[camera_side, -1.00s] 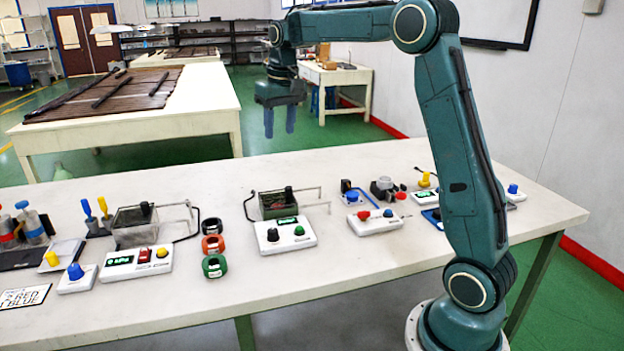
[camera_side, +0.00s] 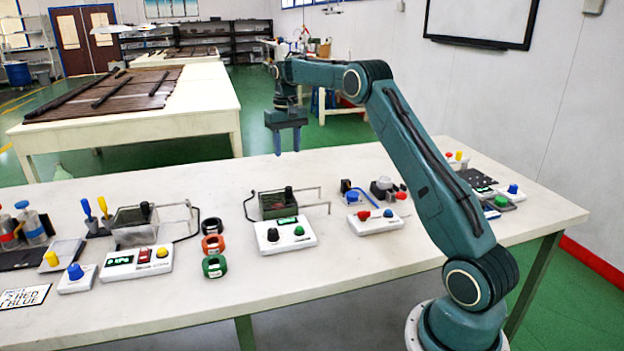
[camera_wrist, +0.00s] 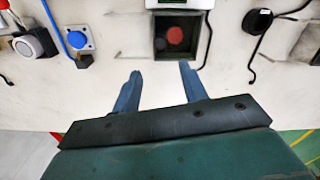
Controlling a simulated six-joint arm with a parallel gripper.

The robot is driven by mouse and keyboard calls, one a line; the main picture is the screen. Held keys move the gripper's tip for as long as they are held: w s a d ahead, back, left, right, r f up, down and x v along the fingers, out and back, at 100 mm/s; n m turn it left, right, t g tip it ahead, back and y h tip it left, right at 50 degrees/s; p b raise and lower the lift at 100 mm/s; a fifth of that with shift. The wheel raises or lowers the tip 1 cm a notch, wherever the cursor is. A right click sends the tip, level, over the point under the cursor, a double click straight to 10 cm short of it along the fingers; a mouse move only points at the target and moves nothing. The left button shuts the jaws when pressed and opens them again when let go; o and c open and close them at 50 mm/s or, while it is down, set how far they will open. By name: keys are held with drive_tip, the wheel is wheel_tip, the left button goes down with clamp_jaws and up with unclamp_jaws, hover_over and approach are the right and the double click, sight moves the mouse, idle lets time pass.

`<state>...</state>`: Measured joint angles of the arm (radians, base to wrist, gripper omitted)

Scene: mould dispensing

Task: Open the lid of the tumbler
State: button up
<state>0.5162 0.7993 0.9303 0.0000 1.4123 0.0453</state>
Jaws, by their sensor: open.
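Nothing in view is plainly marked as the tumbler. The likeliest is the dark green box (camera_side: 271,207) with a black knob on top, behind a white control unit in the side view. The same box (camera_wrist: 160,49) appears at the top centre of the wrist view, with a round red shape inside its dark frame. I cannot tell whether its lid is shut. My gripper (camera_side: 287,149) is open and empty, high above the bench and behind the box. In the wrist view, the fingertips (camera_wrist: 160,72) are spread apart just below the box in the picture.
A second, clear box (camera_side: 130,233) with a black knob stands at the left. Thin wire bars stick out beside both boxes. Black, orange and green rings (camera_side: 213,244) lie between them. Control units with coloured knobs (camera_side: 375,221) sit to the right. The bench's far strip is clear.

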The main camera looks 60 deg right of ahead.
sight(289, 187)
drive_tip(key=shift+f, duration=0.1)
wheel_tip(289, 187, down, 14)
drive_tip(key=shift+r, duration=0.25)
idle(0.5)
clamp_jaws()
